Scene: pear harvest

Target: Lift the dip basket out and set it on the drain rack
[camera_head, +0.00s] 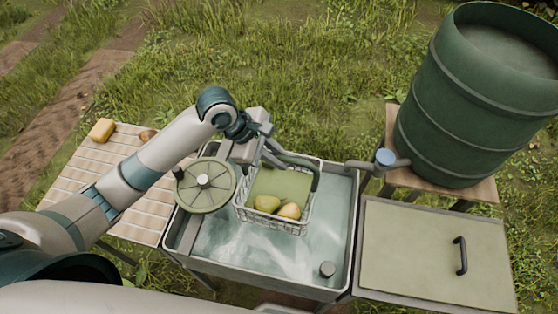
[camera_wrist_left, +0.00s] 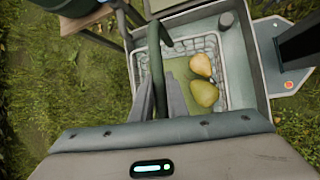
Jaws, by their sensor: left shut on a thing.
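The dip basket (camera_head: 272,224) is a pale wire basket with a green inside and a dark green handle (camera_head: 300,161). It holds pears (camera_head: 267,203), which also show in the wrist view (camera_wrist_left: 203,92). It is at the back of the metal wash tub (camera_head: 353,215); I cannot tell whether its bottom is in the water. My left gripper (camera_head: 271,158) is shut on the handle, which passes between the fingers in the wrist view (camera_wrist_left: 157,84). The slatted rack (camera_head: 75,180) stands left of the tub, partly hidden behind my left arm. My right gripper is not in view.
A round green disc (camera_head: 205,186) sits at the tub's left side. A green barrel (camera_head: 470,100) with a tap (camera_head: 385,158) stands right. A handled panel (camera_head: 425,255) adjoins the tub.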

